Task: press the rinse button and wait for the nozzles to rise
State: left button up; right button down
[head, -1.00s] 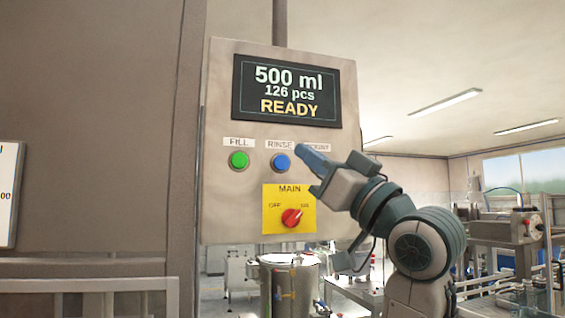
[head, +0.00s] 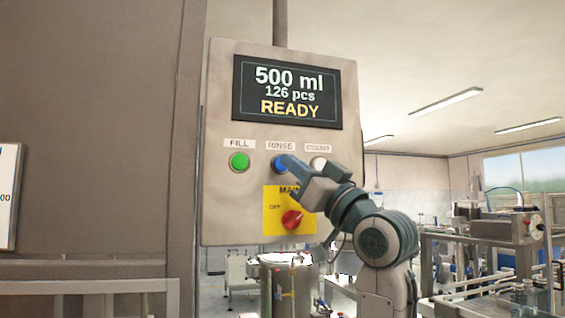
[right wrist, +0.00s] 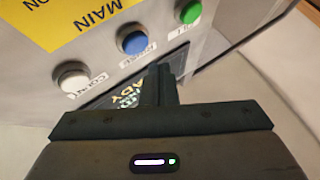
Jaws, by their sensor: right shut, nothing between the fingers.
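The control panel (head: 225,200) faces me. Its blue rinse button (head: 276,163) sits under the RINSE label, partly covered by my fingertips in the head view. My right gripper (head: 288,164) is shut and empty, its tips in front of that button. In the right wrist view, which shows the panel upside down, the whole blue button (right wrist: 135,42) shows just beyond the shut fingers (right wrist: 160,72). The tips look close to it but apart. The screen (head: 287,92) reads 500 ml, 126 pcs, READY. I cannot make out the nozzles. My left gripper is out of view.
A green FILL button (head: 239,162) is left of the blue one and a white count button (head: 318,163) right of it. A red MAIN knob (head: 291,219) on a yellow plate is below. A steel tank (head: 285,285) stands lower behind. Machinery (head: 480,240) fills the right background.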

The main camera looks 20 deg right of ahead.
aim_at(278, 157)
jog(key=shift+w, duration=0.7)
jog(key=shift+w, duration=0.15)
dwell(1.5)
jog(key=shift+w, duration=0.3)
jog(key=shift+w, duration=0.4)
dwell(0.7)
dwell(0.3)
jog(key=shift+s, duration=0.85)
jog(key=s, duration=0.5)
jog(key=shift+d, duration=0.1)
